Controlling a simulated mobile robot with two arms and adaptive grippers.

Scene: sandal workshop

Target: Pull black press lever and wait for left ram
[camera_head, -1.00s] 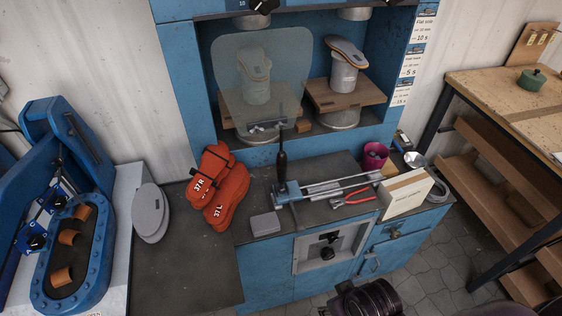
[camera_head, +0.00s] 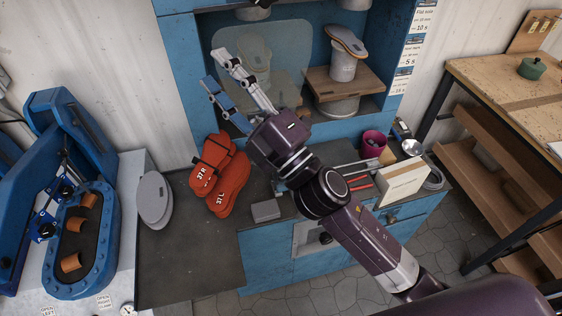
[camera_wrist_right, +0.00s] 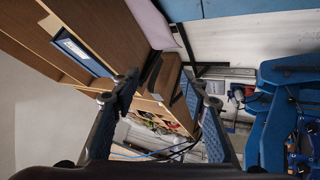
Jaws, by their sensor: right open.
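My right gripper (camera_head: 216,70) is open and empty, raised in front of the left press station. Its fingers point up and left, and they show spread apart in the right wrist view (camera_wrist_right: 160,85). The black press lever is hidden behind my right arm in the head view. The left ram (camera_head: 254,8) shows only in part at the top edge. A translucent guard (camera_head: 285,45) stands before the left station, with a faint form behind it. The right ram (camera_head: 355,4) is above a sole-topped form (camera_head: 345,50) on a wooden block. My left gripper is not in view.
A magenta cup (camera_head: 373,143), a red-handled tool and a white box (camera_head: 404,183) are on the right. A blue machine (camera_head: 55,240) stands left.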

